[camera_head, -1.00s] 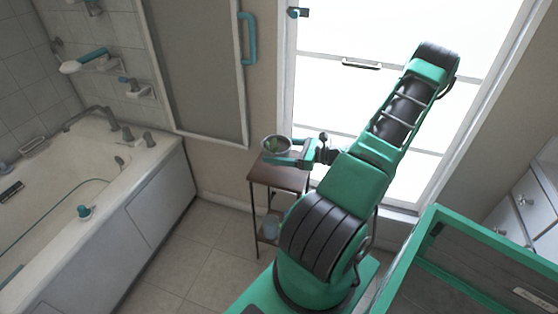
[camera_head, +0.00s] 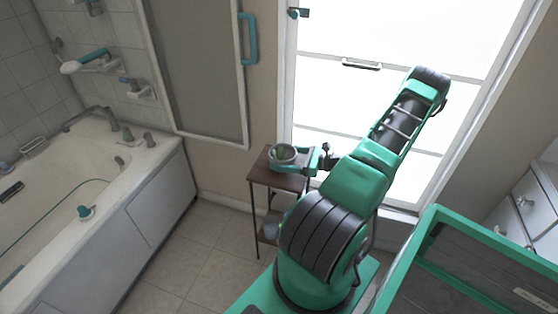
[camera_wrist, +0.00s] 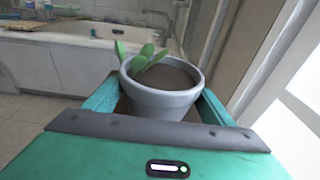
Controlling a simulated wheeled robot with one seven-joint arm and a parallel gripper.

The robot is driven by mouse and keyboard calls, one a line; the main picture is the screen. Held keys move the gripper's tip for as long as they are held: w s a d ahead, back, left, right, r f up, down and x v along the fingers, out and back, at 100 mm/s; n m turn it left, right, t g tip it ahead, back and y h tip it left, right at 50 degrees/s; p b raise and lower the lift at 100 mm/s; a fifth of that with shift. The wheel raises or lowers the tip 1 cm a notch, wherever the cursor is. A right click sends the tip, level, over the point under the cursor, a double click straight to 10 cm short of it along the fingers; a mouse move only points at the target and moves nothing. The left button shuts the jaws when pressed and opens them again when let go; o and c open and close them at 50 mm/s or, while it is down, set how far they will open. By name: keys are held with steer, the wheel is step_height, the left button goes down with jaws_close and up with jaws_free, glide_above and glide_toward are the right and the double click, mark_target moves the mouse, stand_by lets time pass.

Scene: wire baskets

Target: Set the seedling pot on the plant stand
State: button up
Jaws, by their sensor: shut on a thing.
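The seedling pot (camera_head: 283,154) is a small grey pot with dark soil and green leaves. In the wrist view the pot (camera_wrist: 162,101) stands upright between the two green fingers of my gripper (camera_wrist: 160,112), which is shut on it. In the head view my gripper (camera_head: 297,160) reaches in from the right. The plant stand (camera_head: 262,176) is a small dark-topped table with thin legs, by the wall left of the window. The pot appears over its top; I cannot tell whether it touches.
A pale blue object (camera_head: 270,230) is on the stand's lower shelf. The bathtub (camera_head: 140,180) is on the left, with tiled floor (camera_head: 205,245) between. The bright window (camera_head: 350,105) is behind my arm. A green-framed basket (camera_head: 440,250) is at the lower right.

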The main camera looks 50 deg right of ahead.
steer(key=o, duration=2)
steer(key=shift+f, duration=0.1)
steer(key=shift+o, duration=0.2)
steer(key=v, duration=1.2)
steer(key=shift+w, duration=0.1)
